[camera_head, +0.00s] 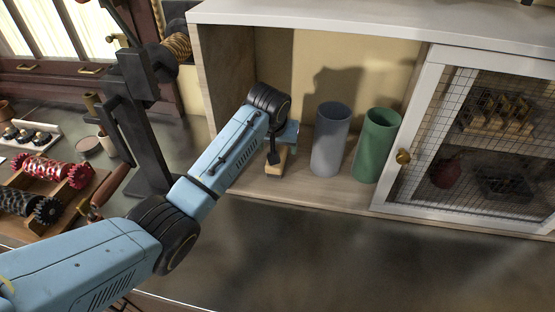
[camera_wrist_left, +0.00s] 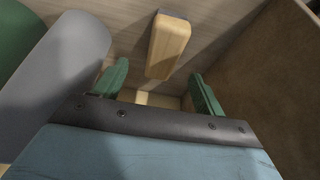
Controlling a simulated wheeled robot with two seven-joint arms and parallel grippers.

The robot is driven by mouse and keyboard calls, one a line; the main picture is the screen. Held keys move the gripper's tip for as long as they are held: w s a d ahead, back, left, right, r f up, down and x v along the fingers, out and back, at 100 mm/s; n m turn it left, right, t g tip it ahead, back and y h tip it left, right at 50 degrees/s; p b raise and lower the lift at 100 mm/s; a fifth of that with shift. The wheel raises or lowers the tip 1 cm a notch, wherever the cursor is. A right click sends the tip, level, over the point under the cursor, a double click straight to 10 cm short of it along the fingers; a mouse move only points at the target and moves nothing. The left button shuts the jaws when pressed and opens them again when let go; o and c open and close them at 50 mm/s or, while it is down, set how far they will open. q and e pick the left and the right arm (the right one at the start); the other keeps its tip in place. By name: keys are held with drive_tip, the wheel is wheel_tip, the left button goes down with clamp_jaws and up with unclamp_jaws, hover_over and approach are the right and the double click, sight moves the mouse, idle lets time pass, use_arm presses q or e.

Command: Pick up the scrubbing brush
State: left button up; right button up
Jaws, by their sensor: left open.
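A light wooden block, which looks like the scrubbing brush (camera_head: 276,163), is on the floor of the open cabinet bay, left of two cups. In the left wrist view the brush (camera_wrist_left: 168,45) lies ahead of my open left gripper (camera_wrist_left: 158,88), roughly in line with the gap between the two green fingers. I cannot tell whether the fingers touch it. My right gripper is in neither view.
A grey-blue cup (camera_head: 331,140) and a green cup (camera_head: 377,146) stand just right of the gripper. The bay's wooden side wall (camera_head: 228,72) is close on the left. A mesh door (camera_head: 480,140) covers the right side. Rollers (camera_head: 48,172) lie far left.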

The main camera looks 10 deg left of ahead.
use_arm(q)
drive_tip(key=shift+x, duration=1)
drive_tip(key=shift+w+f, duration=0.25)
drive_tip(key=shift+f, duration=0.05)
drive_tip(key=x, duration=0.1)
drive_tip(key=b+x, duration=0.1)
drive_tip(key=x, duration=0.2)
drive_tip(key=shift+w+a+f, duration=0.15)
drive_tip(key=shift+w+a, duration=0.1)
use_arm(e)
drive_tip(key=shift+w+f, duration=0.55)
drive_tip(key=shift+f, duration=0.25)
use_arm(q)
drive_tip(key=shift+f, duration=0.3)
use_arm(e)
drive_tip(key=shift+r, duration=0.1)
use_arm(q)
drive_tip(key=c, duration=1.1)
drive_tip(key=shift+w+r, duration=0.1)
drive_tip(key=shift+r, duration=0.05)
wheel_tip(320, 180, up, 10)
drive_tip(key=shift+r+p, duration=0.15)
drive_tip(key=shift+p, duration=0.2)
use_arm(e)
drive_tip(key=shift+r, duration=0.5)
